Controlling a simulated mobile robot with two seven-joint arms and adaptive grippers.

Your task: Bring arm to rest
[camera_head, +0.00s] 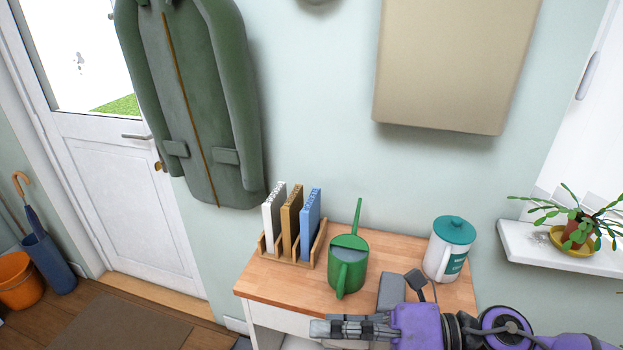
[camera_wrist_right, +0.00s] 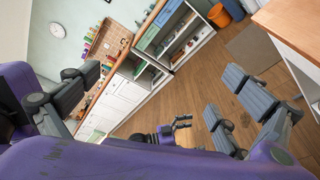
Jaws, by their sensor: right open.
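My right arm comes in from the right in the head view, and its purple gripper (camera_head: 355,308) is over the front part of the wooden cabinet top (camera_head: 259,278). In the right wrist view my right gripper (camera_wrist_right: 158,88) has its grey fingers spread wide, with nothing between them. A small dark and purple shape (camera_wrist_right: 172,133) low in that view may be part of my left arm. I cannot tell its finger state. My left gripper does not show in the head view.
A green watering can (camera_head: 347,272) and a white canister (camera_head: 450,250) with a teal lid stand close behind my right gripper. A wooden rack (camera_head: 318,246) holds upright books. A beige wall box (camera_head: 455,65) hangs above. A potted plant (camera_head: 577,232) sits on the right sill.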

